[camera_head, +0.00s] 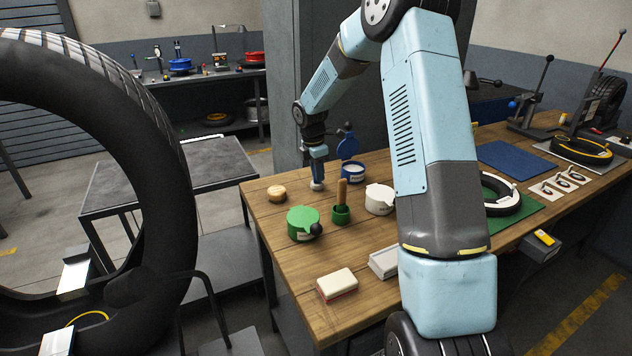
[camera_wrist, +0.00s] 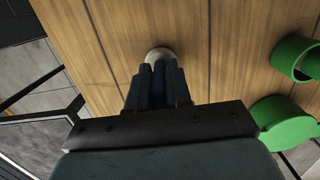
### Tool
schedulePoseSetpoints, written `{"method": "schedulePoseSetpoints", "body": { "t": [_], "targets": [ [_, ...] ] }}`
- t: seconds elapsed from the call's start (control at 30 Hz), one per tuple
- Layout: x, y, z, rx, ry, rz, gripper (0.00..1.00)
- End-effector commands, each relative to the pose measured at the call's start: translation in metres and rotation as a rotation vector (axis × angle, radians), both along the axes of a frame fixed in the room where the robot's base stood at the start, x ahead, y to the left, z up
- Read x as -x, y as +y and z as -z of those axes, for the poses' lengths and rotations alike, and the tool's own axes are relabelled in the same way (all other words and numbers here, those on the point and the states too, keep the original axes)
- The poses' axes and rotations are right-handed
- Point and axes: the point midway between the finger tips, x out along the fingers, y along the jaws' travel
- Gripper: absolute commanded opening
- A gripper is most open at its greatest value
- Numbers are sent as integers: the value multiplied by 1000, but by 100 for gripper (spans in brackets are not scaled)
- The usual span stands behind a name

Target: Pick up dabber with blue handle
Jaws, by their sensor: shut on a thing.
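My gripper (camera_head: 318,160) is near the far left part of the wooden table, pointing down. It is shut on the dabber, whose pale round head (camera_head: 317,186) shows below the fingers. In the wrist view my two dark fingers (camera_wrist: 157,85) are close together. The dabber's pale head (camera_wrist: 159,54) shows just past their tips. The blue handle is mostly hidden between the fingers. The head is at or just above the tabletop; I cannot tell whether it touches.
The wooden table (camera_head: 278,222) also holds a round wooden knob (camera_head: 276,193), a green lidded pot (camera_head: 300,224), a green cup (camera_head: 341,216) with a wooden-handled tool, a blue pot (camera_head: 353,174) and a white pot (camera_head: 379,199). A big tyre (camera_head: 165,190) stands left.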

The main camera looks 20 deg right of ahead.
Motion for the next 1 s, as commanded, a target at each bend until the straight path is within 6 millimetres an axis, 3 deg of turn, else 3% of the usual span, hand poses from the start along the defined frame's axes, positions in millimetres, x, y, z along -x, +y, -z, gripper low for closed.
{"method": "schedulePoseSetpoints", "body": {
  "t": [0.37, 0.6, 1.0],
  "targets": [
    [0, 0, -2, 0, -1, 0, 0],
    [-1, -1, -32, 0, -4, 1, 0],
    [62, 27, -100, 2, -2, -1, 0]
  ]
}}
